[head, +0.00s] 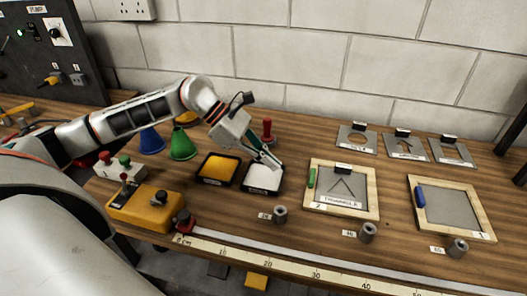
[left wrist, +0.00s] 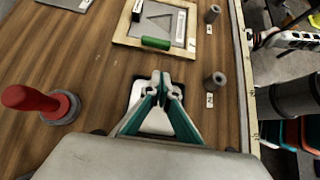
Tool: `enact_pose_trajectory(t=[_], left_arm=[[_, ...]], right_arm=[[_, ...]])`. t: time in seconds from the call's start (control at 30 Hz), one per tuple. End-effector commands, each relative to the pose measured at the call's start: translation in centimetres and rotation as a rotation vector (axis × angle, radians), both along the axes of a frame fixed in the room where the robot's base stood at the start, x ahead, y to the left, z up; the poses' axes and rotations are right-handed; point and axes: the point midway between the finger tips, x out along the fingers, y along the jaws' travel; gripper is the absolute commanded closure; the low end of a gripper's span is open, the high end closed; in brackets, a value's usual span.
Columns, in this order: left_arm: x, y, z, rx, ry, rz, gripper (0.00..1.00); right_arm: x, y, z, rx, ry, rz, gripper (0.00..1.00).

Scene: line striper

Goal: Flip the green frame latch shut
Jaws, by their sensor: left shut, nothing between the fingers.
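The green latch (head: 311,178) lies along the left rail of a wooden frame (head: 372,213) that holds a grey stencil plate with a triangle cutout. In the left wrist view the green latch (left wrist: 156,43) lies along the frame's near rail (left wrist: 123,36), ahead of my fingertips. I cannot tell whether it overlaps the plate's edge. My left gripper (head: 274,164) is shut and empty, above a white tray (head: 262,188), left of the latch and apart from it. Its closed fingertips also show in the left wrist view (left wrist: 161,82). My right gripper is not in view.
A red-handled stamp (head: 267,130) stands behind my gripper. A yellow tray (head: 218,167) is left of the white one. Grey cylinders (head: 280,214) stand in front. A second frame with a blue latch (head: 420,196) is to the right. A ruler (head: 270,264) runs along the front edge.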

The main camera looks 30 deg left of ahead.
Motion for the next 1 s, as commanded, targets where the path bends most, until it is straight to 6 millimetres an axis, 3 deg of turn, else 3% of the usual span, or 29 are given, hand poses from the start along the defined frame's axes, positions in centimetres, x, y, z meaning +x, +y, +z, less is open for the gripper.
enact_pose_trajectory(t=[0.23,0.43,1.0], left_arm=[[0.9,-3.6,-3.1,-0.002,0.001,-0.001,1.00],[1.8,-6.1,-2.8,-0.002,-0.001,-0.001,1.00],[2.1,-7.1,-3.0,0.000,-0.001,0.000,1.00]], right_arm=[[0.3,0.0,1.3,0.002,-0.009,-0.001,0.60],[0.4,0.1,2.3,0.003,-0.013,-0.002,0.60],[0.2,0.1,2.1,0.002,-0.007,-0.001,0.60]])
